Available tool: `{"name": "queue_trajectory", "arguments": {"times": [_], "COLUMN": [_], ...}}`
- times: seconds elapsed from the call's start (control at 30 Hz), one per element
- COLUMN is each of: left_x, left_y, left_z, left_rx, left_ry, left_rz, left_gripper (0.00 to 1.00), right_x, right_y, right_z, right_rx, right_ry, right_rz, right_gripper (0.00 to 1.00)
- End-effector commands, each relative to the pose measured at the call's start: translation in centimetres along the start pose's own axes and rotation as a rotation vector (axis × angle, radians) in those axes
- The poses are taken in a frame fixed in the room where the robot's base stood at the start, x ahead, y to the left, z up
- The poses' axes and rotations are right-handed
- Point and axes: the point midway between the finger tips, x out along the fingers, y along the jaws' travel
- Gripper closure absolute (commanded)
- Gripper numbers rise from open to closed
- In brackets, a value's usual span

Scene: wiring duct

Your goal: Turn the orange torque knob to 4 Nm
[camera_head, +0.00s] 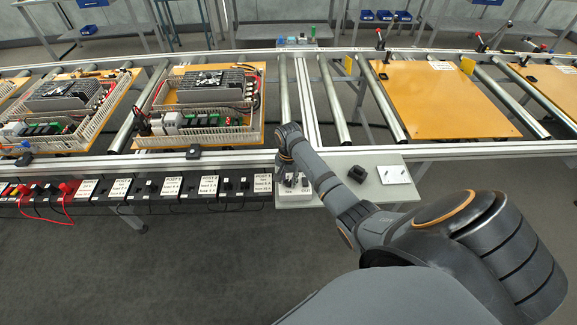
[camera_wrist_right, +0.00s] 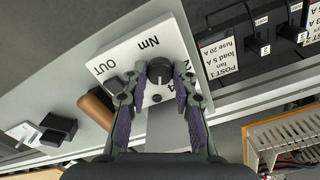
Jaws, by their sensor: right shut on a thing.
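A white box (camera_head: 291,199) with a light top sits on the grey side shelf in the head view. In the right wrist view the white box (camera_wrist_right: 128,58) shows the printed words "Nm" and "OUT" and partly hidden numbers, all upside down. A dark round knob (camera_wrist_right: 160,68) stands on it; I see no orange on it. My right gripper (camera_head: 290,180) reaches down over the box. In the wrist view its fingertips (camera_wrist_right: 159,82) are closed on either side of the knob. The knob's setting cannot be read. My left gripper is not in view.
A brown handle (camera_wrist_right: 97,107) lies beside the box. A black block (camera_head: 357,174) and a white card (camera_head: 394,174) are on the shelf to the right. Labelled black fuse posts (camera_head: 208,187) run to the left. Behind is a roller conveyor with orange boards (camera_head: 440,98).

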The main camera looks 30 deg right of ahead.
Motion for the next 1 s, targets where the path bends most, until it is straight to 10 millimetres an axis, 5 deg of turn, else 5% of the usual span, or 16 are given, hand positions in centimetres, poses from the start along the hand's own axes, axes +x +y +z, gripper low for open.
{"name": "queue_trajectory", "arguments": {"times": [0.4,1.0], "left_x": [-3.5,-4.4], "left_y": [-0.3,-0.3], "left_z": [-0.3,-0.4], "left_rx": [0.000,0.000], "left_ry": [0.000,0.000], "left_rz": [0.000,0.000], "left_gripper": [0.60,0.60], "right_x": [-0.2,0.1], "right_y": [0.0,0.0], "right_z": [0.1,0.1], "right_rx": [-0.320,-0.466], "right_ry": [-0.004,-0.003], "right_rz": [0.001,0.001], "right_gripper": [1.00,1.00]}}
